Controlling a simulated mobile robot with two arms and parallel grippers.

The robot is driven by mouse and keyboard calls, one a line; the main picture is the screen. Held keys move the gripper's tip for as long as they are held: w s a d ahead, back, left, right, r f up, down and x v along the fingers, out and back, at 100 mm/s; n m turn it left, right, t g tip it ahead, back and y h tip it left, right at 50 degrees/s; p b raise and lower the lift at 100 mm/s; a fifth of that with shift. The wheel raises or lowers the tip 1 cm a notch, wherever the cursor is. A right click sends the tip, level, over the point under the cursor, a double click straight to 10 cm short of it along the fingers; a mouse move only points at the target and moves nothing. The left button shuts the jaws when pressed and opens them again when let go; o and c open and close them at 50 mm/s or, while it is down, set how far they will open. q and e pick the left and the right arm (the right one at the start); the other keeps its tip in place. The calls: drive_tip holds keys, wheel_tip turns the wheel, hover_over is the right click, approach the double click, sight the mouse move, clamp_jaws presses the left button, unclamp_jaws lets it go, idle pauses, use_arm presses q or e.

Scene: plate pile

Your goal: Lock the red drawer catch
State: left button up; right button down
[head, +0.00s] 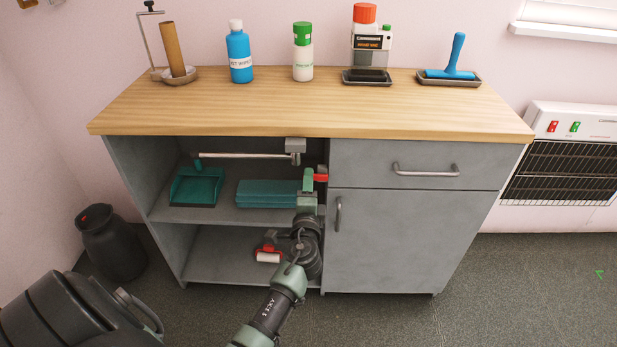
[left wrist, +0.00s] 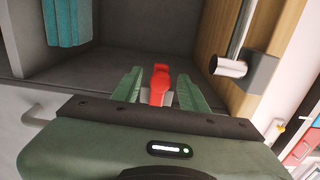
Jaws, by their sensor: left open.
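The red catch (head: 321,177) sits at the front edge of the grey cabinet's middle divider, beside the closed drawer (head: 370,160). My left gripper (head: 308,183) is at the catch, its green fingers just left of the red part in the head view. In the left wrist view the red catch (left wrist: 160,84) stands between the two spread fingers of my left gripper (left wrist: 159,76). The gripper is open, with gaps on both sides of the catch. Its lower part and mount are partly hidden. My right gripper is in neither view.
The open shelves hold a teal dustpan (head: 196,187), a folded teal cloth stack (head: 267,193) and a red-and-white item (head: 268,254). A bar with a grey bracket (head: 295,146) hangs under the wooden top (head: 300,118). The door handle (head: 338,214) sticks out below the catch.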

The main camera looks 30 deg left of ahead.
use_arm(q)
drive_tip(key=v, duration=0.4)
drive_tip(key=shift+s, duration=0.15)
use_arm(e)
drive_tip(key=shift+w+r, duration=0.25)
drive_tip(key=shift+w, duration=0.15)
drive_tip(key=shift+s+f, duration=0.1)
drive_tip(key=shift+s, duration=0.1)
